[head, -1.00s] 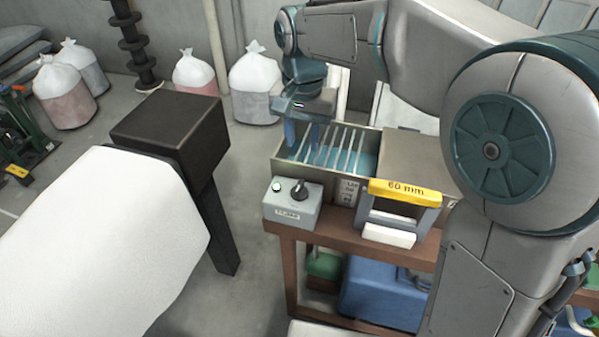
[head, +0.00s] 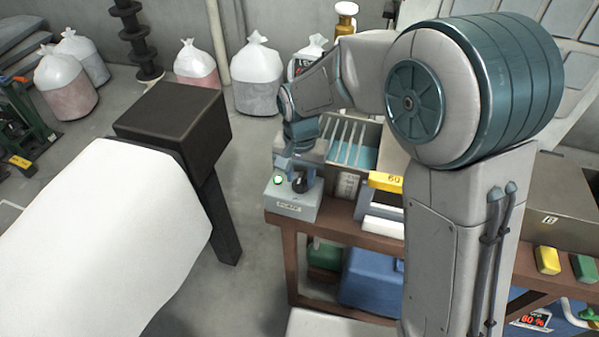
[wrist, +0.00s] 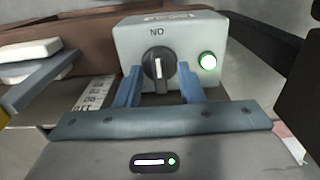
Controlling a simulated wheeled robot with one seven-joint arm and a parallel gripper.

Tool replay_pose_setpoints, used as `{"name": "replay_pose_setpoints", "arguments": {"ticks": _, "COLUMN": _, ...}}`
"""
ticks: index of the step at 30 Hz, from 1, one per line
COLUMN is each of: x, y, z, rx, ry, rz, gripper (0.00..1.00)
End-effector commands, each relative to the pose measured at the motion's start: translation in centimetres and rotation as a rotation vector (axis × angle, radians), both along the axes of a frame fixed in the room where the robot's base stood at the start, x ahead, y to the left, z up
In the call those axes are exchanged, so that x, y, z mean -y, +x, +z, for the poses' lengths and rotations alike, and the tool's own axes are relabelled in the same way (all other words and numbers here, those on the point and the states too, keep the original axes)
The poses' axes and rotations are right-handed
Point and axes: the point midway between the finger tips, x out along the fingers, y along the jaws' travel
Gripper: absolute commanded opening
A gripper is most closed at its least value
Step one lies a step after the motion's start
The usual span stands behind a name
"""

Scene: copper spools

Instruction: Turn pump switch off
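The pump switch box (head: 292,203) is a light grey box on the left end of the brown bench. Its black rotary knob (head: 299,183) and lit green lamp (head: 278,180) show on top. In the wrist view the knob (wrist: 158,66) has a white mark standing upright in the picture, with the lamp (wrist: 208,61) to its right. My gripper (wrist: 160,84) is open, with one blue finger on each side of the knob's lower part and gaps between. In the head view my gripper (head: 297,165) is at the knob, its fingers partly hidden.
A tank (head: 352,140) with upright plates stands behind the box. A yellow-handled frame (head: 385,181) is right of it. A black post (head: 175,120) and a white surface (head: 90,240) are at the left. Tied bags (head: 257,78) stand behind.

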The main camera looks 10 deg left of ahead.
Motion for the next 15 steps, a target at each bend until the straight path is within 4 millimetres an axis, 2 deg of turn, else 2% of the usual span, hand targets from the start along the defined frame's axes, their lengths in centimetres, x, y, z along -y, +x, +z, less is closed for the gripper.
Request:
{"name": "replay_pose_setpoints", "arguments": {"ticks": 7, "x": 0.01, "y": 0.02, "z": -0.11, "rx": 0.001, "ry": 0.001, "rz": 0.000, "gripper": 0.35}}
{"name": "replay_pose_setpoints", "arguments": {"ticks": 8, "x": 0.01, "y": 0.02, "z": -0.11, "rx": 0.001, "ry": 0.001, "rz": 0.000, "gripper": 0.32}}
{"name": "replay_pose_setpoints", "arguments": {"ticks": 11, "x": 0.01, "y": 0.02, "z": -0.10, "rx": 0.001, "ry": 0.000, "rz": -0.001, "gripper": 0.04}}
{"name": "replay_pose_setpoints", "arguments": {"ticks": 12, "x": 0.01, "y": 0.02, "z": -0.09, "rx": 0.001, "ry": 0.001, "rz": -0.001, "gripper": 0.00}}
{"name": "replay_pose_setpoints", "arguments": {"ticks": 15, "x": 0.01, "y": 0.02, "z": -0.08, "rx": 0.001, "ry": 0.001, "rz": -0.001, "gripper": 0.00}}
